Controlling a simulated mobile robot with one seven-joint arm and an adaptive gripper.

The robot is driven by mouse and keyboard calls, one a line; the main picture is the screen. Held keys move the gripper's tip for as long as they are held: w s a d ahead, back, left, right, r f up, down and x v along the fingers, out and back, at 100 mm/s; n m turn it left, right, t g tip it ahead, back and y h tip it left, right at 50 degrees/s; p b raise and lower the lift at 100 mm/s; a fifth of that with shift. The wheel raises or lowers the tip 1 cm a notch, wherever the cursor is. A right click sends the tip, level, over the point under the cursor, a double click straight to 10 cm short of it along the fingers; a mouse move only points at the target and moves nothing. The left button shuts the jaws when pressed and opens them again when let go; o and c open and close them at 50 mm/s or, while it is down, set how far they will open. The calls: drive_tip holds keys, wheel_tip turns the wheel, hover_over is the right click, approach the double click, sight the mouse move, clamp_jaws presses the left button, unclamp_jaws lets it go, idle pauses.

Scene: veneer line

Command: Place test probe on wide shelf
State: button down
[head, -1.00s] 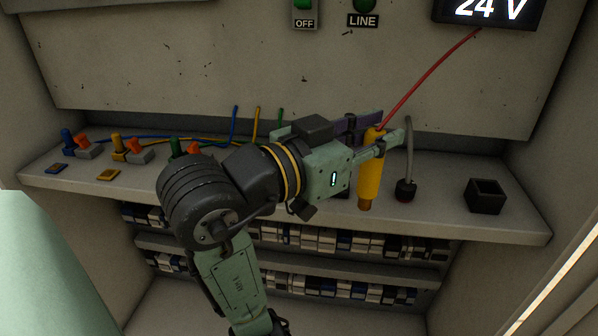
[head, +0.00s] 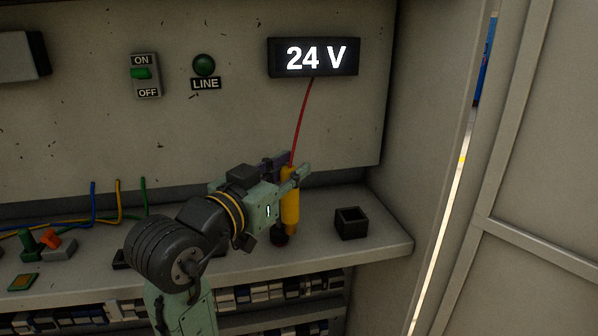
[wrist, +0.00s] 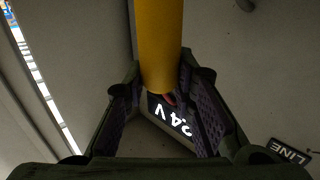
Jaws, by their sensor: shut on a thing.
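The yellow test probe (head: 290,205) is upright in my gripper (head: 288,172), with a red lead running from its top up to the 24 V display (head: 313,57). My gripper is shut on the probe and holds it over the wide shelf (head: 325,247), near its right part. In the wrist view the yellow probe (wrist: 158,45) stands between the two fingers. I cannot tell whether the probe's lower end touches the shelf.
A black open box (head: 351,223) stands on the shelf right of the probe. A dark round piece (head: 279,236) is just left of the probe. Coloured connectors (head: 45,243) and wires lie at the left. The cabinet side wall (head: 430,130) bounds the right.

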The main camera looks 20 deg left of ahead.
drive_tip(key=w+f+p, duration=0.1)
drive_tip(key=w+f, duration=0.3)
drive_tip(key=w, duration=0.1)
drive_tip(key=shift+w+p, duration=0.25)
drive_tip(key=shift+p, duration=0.1)
drive_tip(key=shift+d, duration=0.1)
drive_tip(key=shift+f, duration=0.2)
drive_tip(key=c, duration=1.3)
unclamp_jaws()
drive_tip(key=shift+c, duration=0.2)
drive_tip(key=shift+r, duration=0.1)
